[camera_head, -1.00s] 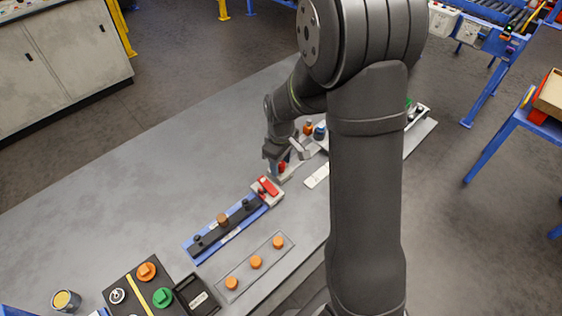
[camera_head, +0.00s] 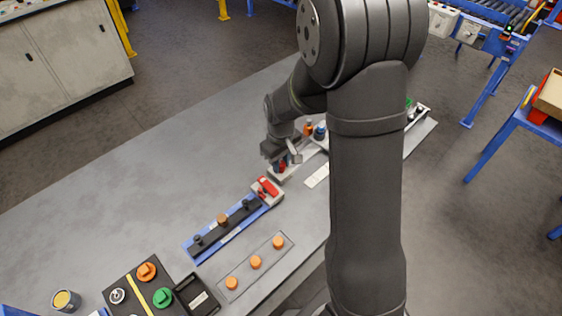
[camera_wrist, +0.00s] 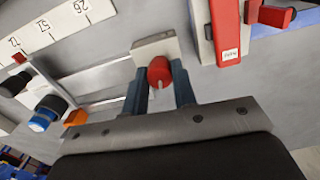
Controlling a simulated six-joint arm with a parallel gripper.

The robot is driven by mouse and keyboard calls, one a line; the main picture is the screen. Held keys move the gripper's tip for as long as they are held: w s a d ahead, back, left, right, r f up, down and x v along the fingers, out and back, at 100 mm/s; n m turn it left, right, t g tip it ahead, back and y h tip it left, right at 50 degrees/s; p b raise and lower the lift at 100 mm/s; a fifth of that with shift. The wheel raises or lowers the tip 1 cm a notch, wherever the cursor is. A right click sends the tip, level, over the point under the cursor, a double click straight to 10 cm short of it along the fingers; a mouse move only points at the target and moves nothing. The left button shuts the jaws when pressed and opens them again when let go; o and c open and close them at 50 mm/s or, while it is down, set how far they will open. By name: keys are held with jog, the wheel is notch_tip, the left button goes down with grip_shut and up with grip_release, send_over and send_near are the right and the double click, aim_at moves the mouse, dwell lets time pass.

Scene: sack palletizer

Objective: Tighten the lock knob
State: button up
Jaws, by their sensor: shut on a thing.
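The lock knob (camera_wrist: 159,72) is a red cylinder on a pale block (camera_wrist: 154,45), seen between my fingers in the wrist view. My gripper (camera_wrist: 160,88) is shut on the knob, with one blue-grey finger on each side. In the head view my gripper (camera_head: 281,163) is low over the bench, and only a small part of the red knob (camera_head: 283,168) shows beneath it. The knob's underside and its seat are hidden.
A red lever (camera_wrist: 228,40) on a pale block stands close to the right in the wrist view, at the end of a blue rail (camera_head: 225,250). A numbered scale (camera_wrist: 48,32), a blue-black knob (camera_wrist: 45,112) and an orange piece (camera_wrist: 75,118) lie left. The bench's left side (camera_head: 130,190) is clear.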

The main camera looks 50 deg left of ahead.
aim_at(281, 163)
jog(key=m, duration=1.3)
dwell(0.5)
jog(key=o, duration=1)
notch_tip(281, 163, up, 17)
jog(key=shift+r, duration=0.2)
dwell(0.4)
